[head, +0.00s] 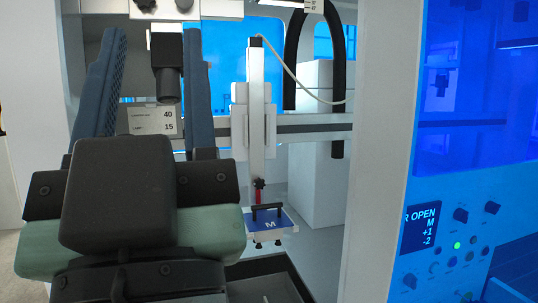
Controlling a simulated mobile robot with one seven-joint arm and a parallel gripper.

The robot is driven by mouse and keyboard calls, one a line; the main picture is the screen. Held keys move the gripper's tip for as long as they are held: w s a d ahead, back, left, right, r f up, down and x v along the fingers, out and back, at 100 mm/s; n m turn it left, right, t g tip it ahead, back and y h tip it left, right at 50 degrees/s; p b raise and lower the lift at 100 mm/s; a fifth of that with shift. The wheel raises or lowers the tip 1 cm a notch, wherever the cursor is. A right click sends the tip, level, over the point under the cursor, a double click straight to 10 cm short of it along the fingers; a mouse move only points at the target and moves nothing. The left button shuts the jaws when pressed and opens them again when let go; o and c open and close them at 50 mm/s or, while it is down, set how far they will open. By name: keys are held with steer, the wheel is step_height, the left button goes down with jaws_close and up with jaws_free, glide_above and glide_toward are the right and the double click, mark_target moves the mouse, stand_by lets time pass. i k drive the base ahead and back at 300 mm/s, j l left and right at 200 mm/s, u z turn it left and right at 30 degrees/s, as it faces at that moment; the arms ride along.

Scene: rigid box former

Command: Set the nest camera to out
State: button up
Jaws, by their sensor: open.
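A black cylinder (167,80) hangs under a white overhead bracket and looks like the nest camera, though I cannot read a name on it. Its in or out setting cannot be told. My gripper (151,40) is open, seen from behind at the left. Its two dark blue fingers point up and away, and in the picture the cylinder shows between them; I cannot tell the depth gap. No contact is visible. My gripper's dark body hides what lies below.
A white label (152,121) reads 40 and 15. A white upright post (257,110) stands over a blue plate marked M (266,226) with a black handle. A pale frame post (378,150) stands right. A panel display (421,228) shows "R OPEN, M, +1, -2".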

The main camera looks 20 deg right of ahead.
mark_target(167, 65)
steer(key=k+z, duration=0.3)
steer(key=i+j+u, duration=0.1)
steer(key=i+j, duration=0.2)
steer(key=i+j+u, duration=0.1)
steer(key=i+j, duration=0.15)
steer(key=i, duration=0.2)
steer(key=i+j+u, duration=0.15)
steer(key=i, duration=0.25)
steer(key=i+j+u, duration=0.1)
steer(key=i+j, duration=0.2)
steer(key=i, duration=0.15)
